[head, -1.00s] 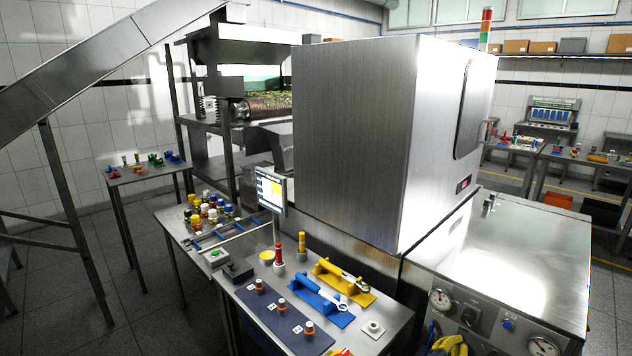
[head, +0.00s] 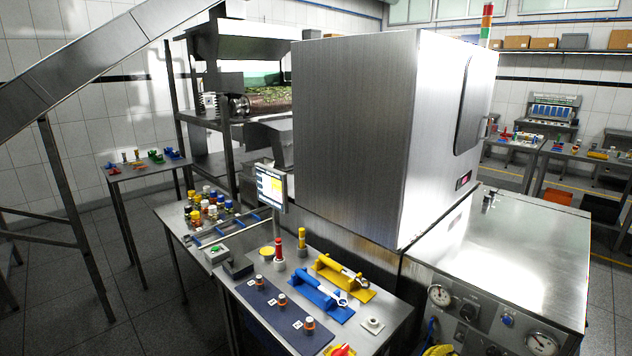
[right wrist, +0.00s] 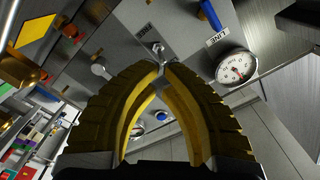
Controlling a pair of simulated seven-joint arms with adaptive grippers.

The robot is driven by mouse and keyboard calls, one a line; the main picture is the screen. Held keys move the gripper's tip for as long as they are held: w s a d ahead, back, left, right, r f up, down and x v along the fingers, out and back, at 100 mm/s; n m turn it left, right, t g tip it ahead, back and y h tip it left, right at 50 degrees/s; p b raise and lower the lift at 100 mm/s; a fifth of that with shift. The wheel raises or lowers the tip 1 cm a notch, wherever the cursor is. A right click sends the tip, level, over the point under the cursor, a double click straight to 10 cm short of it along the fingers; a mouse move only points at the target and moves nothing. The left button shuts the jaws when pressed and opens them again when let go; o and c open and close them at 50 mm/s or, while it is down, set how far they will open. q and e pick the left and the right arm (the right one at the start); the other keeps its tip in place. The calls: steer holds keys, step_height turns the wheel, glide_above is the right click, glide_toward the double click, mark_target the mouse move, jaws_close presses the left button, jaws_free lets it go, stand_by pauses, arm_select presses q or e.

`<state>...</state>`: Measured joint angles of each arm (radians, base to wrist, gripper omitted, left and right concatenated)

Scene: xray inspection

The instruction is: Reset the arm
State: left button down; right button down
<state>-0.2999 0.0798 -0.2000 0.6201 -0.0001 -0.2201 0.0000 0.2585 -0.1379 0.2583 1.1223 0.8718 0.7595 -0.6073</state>
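My right gripper (right wrist: 162,72) fills the lower middle of the right wrist view. Its two ridged yellow fingers bow outward and meet at their tips, with nothing seen between them. A small silver fitting on the metal panel shows just beyond the tips; I cannot tell whether they touch it. In the head view only a yellow bit of the right gripper (head: 438,350) shows at the bottom edge, in front of the steel cabinet (head: 540,262). My left gripper is in neither view.
A round gauge (right wrist: 236,67) and a blue handle (right wrist: 211,16) sit on the panel near the right gripper. The bench left of the cabinet holds a blue tool holder (head: 318,297), a yellow one (head: 343,277) and a screen (head: 271,187). The cabinet top is mostly clear.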

steer(key=shift+s+a, duration=0.25)
stand_by(0.3)
